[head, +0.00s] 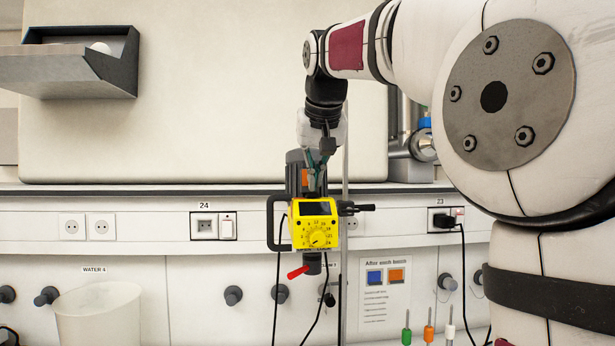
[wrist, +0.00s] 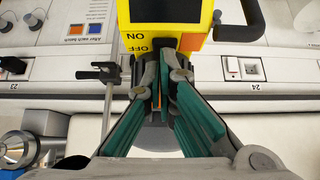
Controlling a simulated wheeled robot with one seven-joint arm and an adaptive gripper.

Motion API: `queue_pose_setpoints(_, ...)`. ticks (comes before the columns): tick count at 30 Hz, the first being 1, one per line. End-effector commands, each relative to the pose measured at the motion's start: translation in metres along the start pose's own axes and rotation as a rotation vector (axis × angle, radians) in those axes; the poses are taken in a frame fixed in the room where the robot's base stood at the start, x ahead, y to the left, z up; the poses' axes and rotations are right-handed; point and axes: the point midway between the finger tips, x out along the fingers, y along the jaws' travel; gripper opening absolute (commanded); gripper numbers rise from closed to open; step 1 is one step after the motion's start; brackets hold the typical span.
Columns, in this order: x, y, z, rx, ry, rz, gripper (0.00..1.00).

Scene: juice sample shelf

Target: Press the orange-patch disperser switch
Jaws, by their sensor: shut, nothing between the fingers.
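The disperser (head: 313,222) is a yellow-fronted unit with a dark screen and a dial, held upright on a stand rod. An orange patch (head: 304,177) shows on its dark upper body in the head view. In the wrist view its yellow housing (wrist: 135,40) carries ON and OFF lettering. My gripper (head: 317,186) is shut and empty, pointing down at the disperser's upper body. In the wrist view its fingertips (wrist: 167,60) lie just below the lettering; contact cannot be told.
A black side handle (head: 271,222) and a clamp (head: 355,208) flank the disperser, with the stand rod (head: 345,150) close by. Cables hang below. A bin (head: 98,318) stands at lower left. Tools with coloured handles (head: 428,333) stand at lower right.

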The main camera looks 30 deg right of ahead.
Motion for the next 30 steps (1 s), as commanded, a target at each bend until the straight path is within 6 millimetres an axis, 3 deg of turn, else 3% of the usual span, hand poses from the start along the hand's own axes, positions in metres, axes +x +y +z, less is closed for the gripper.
queue_pose_setpoints(19,0.008,-0.001,0.013,0.000,0.082,0.000,0.00)
queue_pose_setpoints(30,0.006,0.000,0.010,0.000,0.081,0.001,0.00)
